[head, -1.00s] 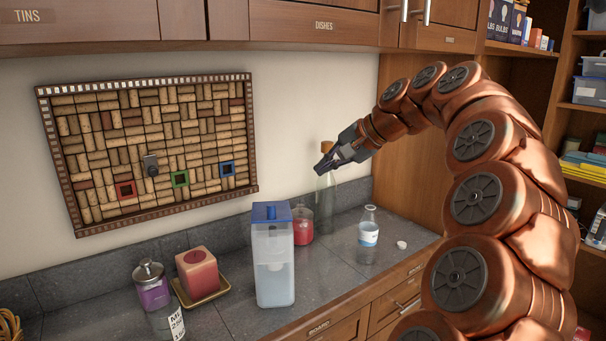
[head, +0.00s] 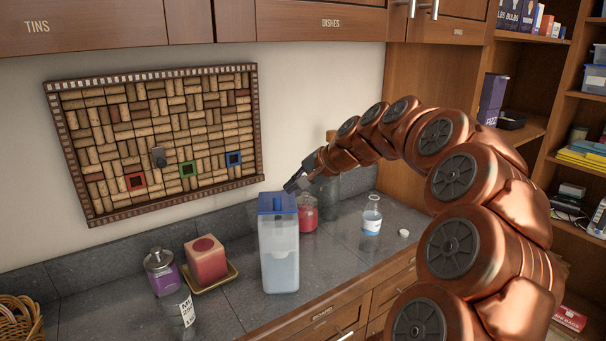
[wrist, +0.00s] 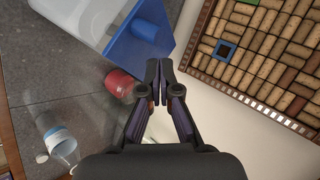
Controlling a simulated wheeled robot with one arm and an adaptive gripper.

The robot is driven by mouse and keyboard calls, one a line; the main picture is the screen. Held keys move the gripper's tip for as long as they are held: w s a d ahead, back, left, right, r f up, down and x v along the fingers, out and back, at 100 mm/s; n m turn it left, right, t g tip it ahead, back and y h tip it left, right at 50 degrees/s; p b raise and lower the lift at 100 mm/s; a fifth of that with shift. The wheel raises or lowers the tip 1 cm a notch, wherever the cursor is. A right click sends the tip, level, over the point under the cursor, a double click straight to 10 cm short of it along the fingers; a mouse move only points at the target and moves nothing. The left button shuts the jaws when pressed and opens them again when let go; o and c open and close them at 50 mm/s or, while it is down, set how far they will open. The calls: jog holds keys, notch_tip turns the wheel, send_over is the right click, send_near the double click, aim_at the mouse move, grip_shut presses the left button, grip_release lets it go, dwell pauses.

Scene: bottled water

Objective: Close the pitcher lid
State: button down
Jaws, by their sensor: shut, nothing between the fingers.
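The pitcher (head: 280,255) is a tall, clear, square-sided container with water inside, upright on the grey counter. Its blue lid (head: 268,205) is on top, with a raised blue part; I cannot tell whether it is fully closed. In the wrist view the lid (wrist: 128,50) and the pitcher body (wrist: 82,18) are at the upper left. My gripper (head: 290,187) is just above and behind the lid's right side, apart from it as far as I can see. Its fingertips (wrist: 160,70) are together and empty, right beside the lid's edge in the wrist view.
A red jar (head: 307,217) stands behind the pitcher, and a small labelled bottle (head: 372,217) with a loose white cap (head: 404,233) stands right. A red candle (head: 206,262) and purple jar (head: 161,273) are left. The cork board (head: 160,140) hangs behind.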

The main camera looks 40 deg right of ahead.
aim_at(291, 210)
jog(key=shift+w+a+f, duration=0.15)
jog(key=shift+a+f, duration=0.15)
jog(key=shift+a, duration=0.2)
jog(key=shift+f, duration=0.1)
jog(key=b, duration=0.1)
jog(key=f+b, duration=0.1)
jog(key=b, duration=0.1)
jog(key=shift+s+a+f+t, duration=0.15)
jog(key=shift+s+f+t, duration=0.05)
jog(key=shift+s+t, duration=0.1)
jog(key=b, duration=0.3)
jog(key=shift+s+a+f+n+t+h, duration=0.2)
jog(key=shift+f+n+t+h, duration=0.1)
jog(key=shift+f+t, duration=0.1)
jog(key=shift+r, duration=0.35)
jog(key=shift+r, duration=0.65)
jog(key=shift+d, duration=0.15)
